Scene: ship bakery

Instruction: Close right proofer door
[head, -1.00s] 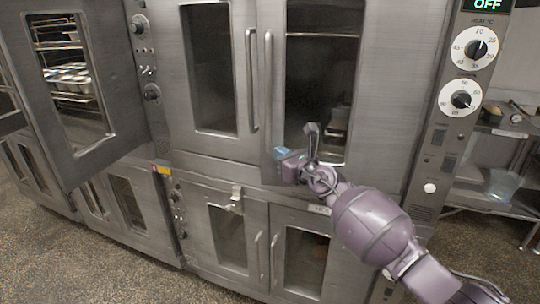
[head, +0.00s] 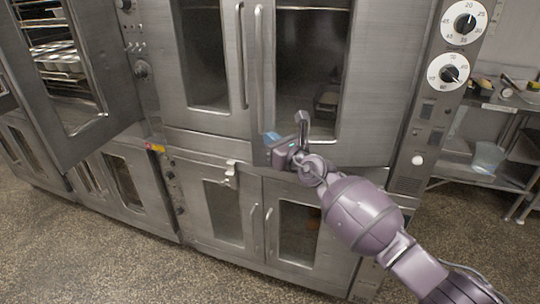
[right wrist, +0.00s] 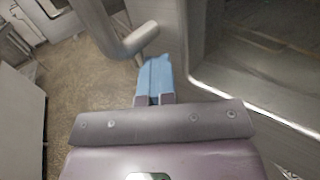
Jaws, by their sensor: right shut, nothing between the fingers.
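The right proofer door (head: 382,80) is a grey steel panel with a tall glass window and a vertical bar handle (head: 259,60) along its left edge. It stands beside the left proofer door (head: 170,60) and looks shut or nearly shut; I cannot tell if it is flush. My right gripper (head: 271,137) is shut and empty, at the lower left of the right door, below the handle. In the right wrist view its blue fingers (right wrist: 155,78) are together near the handle's lower end (right wrist: 140,40). I cannot tell if they touch the door. My left gripper is not in view.
At the left, another oven door (head: 90,110) stands open, with trays (head: 68,62) inside. Lower ovens (head: 225,210) with shut doors are below. A control panel (head: 440,95) with dials is on the right, with a metal shelf (head: 490,165) beyond. The floor in front is clear.

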